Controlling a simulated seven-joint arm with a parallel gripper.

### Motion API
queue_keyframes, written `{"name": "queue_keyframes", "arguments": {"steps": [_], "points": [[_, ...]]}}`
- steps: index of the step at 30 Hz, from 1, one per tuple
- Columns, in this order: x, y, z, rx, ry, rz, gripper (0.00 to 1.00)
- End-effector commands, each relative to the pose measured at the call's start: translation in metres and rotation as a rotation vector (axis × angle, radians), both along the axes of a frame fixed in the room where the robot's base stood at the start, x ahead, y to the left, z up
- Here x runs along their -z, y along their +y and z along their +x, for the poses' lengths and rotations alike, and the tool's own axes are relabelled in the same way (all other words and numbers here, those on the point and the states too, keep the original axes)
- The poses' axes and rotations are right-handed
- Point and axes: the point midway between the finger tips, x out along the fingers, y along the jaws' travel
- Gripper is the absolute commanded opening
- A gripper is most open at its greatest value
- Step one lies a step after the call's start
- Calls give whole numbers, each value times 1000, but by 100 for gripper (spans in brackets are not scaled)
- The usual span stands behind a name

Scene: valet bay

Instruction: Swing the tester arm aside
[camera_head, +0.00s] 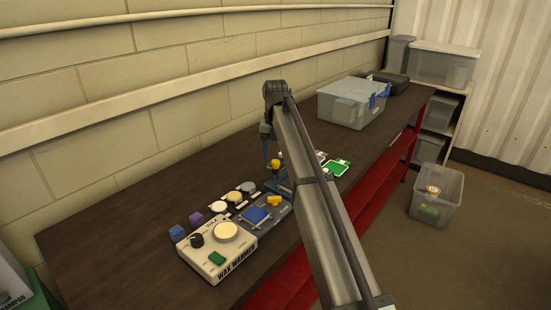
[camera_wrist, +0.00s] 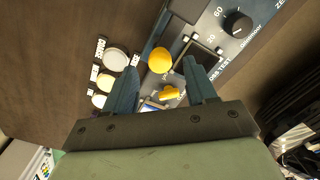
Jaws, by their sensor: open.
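The tester is a grey-blue unit on the bench, and its panel (camera_wrist: 232,45) with a black dial (camera_wrist: 238,24) shows in the wrist view. A round yellow knob (camera_wrist: 160,60) shows between my fingers in that view; it also shows in the head view (camera_head: 275,163). A second yellow handle (camera_wrist: 170,92) lies nearer the palm, beside a blue screen (camera_head: 256,215). My gripper (camera_wrist: 160,57) is open, pointing down at the tester, with a finger either side of the round knob in the picture. I cannot tell whether they touch it. My arm hides part of the tester in the head view.
A white wax warmer (camera_head: 216,250) stands at the near end, with purple (camera_head: 196,218) and blue (camera_head: 176,231) cubes beside it. Round pale pads (camera_head: 234,197) lie near the tester. A grey lidded bin (camera_head: 345,105) and a green square (camera_head: 335,168) are farther along. The bench's wall side is clear.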

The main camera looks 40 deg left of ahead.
Motion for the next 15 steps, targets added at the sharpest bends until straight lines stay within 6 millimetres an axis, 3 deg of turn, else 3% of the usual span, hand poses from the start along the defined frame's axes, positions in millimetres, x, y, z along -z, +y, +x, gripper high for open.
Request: {"name": "queue_keyframes", "arguments": {"steps": [6, 15], "points": [[-46, 2, 1, 0, -2, 3, 56], [-93, 1, 1, 0, -1, 1, 56]]}}
